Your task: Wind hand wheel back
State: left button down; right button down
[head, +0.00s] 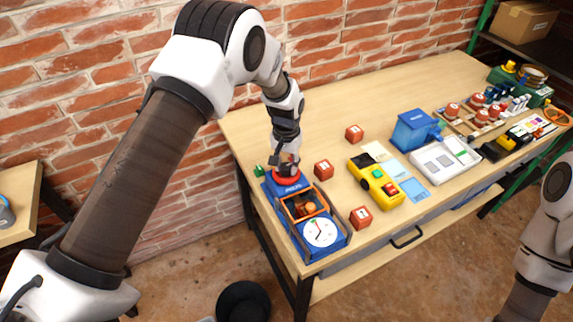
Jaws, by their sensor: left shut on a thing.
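A blue test device (296,228) stands at the left end of the workbench. It has a red hand wheel (287,180) at its far end, an orange-framed opening (304,204) in the middle and a white round dial (320,232) at the near end. My left gripper (286,162) reaches down from above and is shut on the hand wheel. The fingers hide part of the wheel. My right arm shows at the right edge, but its gripper is out of the picture.
Red cubes (323,170) stand close to the right of the device. A yellow control box (376,183) with buttons lies further right, then a blue box (415,131) and a white tray unit (444,160). The back left of the workbench (330,105) is clear.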

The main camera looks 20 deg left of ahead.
pick_arm(q)
jog(key=n, duration=0.4)
jog(key=shift+s+f+n, duration=0.15)
jog(key=shift+n, duration=0.15)
jog(key=n, duration=0.4)
jog(key=shift+n, duration=0.3)
jog(key=n, duration=0.4)
jog(key=shift+b, duration=0.3)
jog(key=shift+n, duration=2.1)
jog(key=c, duration=0.8)
grip_release()
jog(key=shift+o, duration=0.2)
